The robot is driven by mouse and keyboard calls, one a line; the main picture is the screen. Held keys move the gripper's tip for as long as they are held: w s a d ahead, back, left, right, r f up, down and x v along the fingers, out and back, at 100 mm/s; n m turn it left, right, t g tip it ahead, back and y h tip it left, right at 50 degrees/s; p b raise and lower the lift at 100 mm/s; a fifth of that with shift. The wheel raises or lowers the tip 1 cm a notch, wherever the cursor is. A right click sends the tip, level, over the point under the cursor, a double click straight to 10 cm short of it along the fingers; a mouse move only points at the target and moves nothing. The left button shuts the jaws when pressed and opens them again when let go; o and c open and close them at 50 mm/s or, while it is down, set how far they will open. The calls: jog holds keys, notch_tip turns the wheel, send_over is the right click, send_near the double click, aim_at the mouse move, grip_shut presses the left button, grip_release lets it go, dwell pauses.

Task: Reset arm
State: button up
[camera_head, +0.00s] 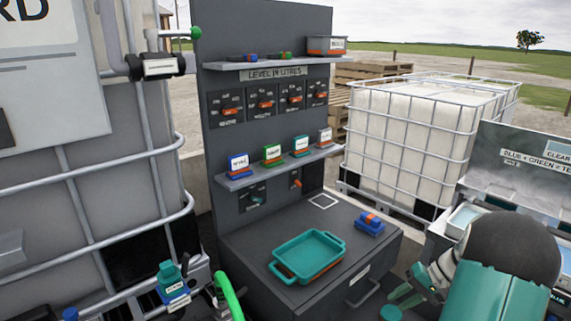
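My arm shows at the lower right, with a dark rounded joint and a teal link. It is folded so that my gripper (404,296) sits low, beside the right front of the dark cabinet. Its teal finger parts are small and partly overlapped, so I cannot tell whether they are open or shut. I see nothing clearly held in it.
A teal tray (307,257) and a blue-orange block (370,224) rest on the dark cabinet (240,240). Labelled blocks stand on the lower shelf (285,168). A caged white tank (410,125) stands behind; another caged tank (100,190) fills the left.

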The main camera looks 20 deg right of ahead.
jog(key=a+r+n+g+h, duration=0.1)
jog(key=a+r+n+h, duration=0.1)
jog(key=a+r, duration=0.65)
jog(key=a+r+n+g+h, duration=0.1)
jog(key=a+r+n+h, duration=0.15)
jog(key=a+r, duration=0.65)
jog(key=s+a+r+n+t+h, duration=0.1)
jog(key=s+a+t, duration=0.1)
jog(key=s+a, duration=0.3)
jog(key=s+a+r+n+t+h, duration=0.1)
jog(key=s+a, duration=0.4)
jog(key=a, duration=0.7)
jog(key=shift+a+r+t+h, duration=0.25)
jog(key=shift+r+t+h, duration=0.05)
jog(key=shift+t+h, duration=0.15)
jog(key=shift+n, duration=0.25)
